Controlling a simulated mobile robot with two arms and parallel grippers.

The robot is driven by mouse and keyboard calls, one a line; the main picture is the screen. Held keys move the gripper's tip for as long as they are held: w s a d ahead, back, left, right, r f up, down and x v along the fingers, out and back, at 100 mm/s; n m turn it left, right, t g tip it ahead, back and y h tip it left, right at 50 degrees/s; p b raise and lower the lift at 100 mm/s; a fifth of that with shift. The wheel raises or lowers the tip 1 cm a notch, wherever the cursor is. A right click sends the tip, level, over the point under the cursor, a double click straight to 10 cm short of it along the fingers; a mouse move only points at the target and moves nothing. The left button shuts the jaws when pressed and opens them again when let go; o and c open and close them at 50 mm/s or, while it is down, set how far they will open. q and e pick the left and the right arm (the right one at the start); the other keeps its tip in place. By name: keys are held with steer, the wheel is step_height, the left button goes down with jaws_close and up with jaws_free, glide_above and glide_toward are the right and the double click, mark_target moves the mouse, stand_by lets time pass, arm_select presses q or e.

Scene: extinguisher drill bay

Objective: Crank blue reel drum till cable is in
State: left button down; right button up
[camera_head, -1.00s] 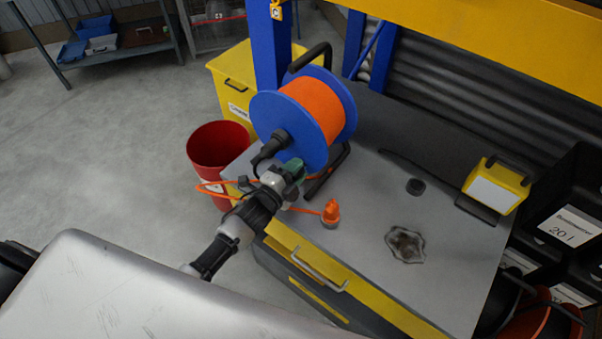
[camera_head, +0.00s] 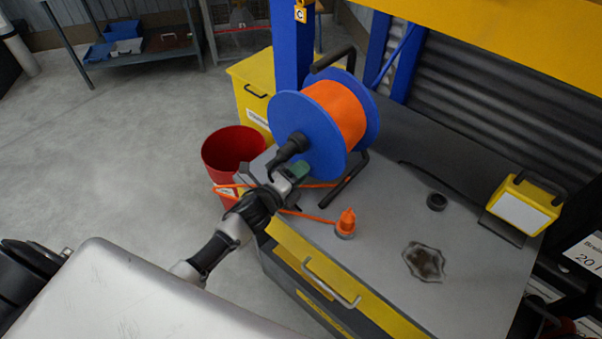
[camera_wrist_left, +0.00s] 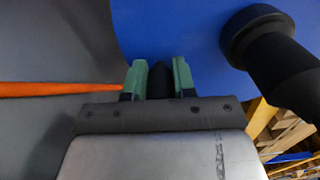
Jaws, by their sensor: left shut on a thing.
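The blue reel drum (camera_head: 312,118) stands on the bench, with orange cable (camera_head: 338,112) wound between its discs. A black hub and crank (camera_head: 290,147) stick out from its near face; they also show in the left wrist view (camera_wrist_left: 270,50). My left gripper (camera_head: 298,172), with green fingers, is in front of the drum's lower face. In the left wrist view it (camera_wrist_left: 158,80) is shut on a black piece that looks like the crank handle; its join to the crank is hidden. Loose cable (camera_head: 312,218) runs to an orange plug (camera_head: 345,222) on the bench. My right gripper is not in view.
A red bucket (camera_head: 228,146) and a yellow bin (camera_head: 252,88) stand left of the bench. The blue post (camera_head: 293,50) rises close behind the drum.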

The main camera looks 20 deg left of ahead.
arm_select(q)
steer(key=c, duration=0.9)
jaws_free()
steer(key=shift+b+v, duration=0.75)
steer(key=shift+v, duration=4.7)
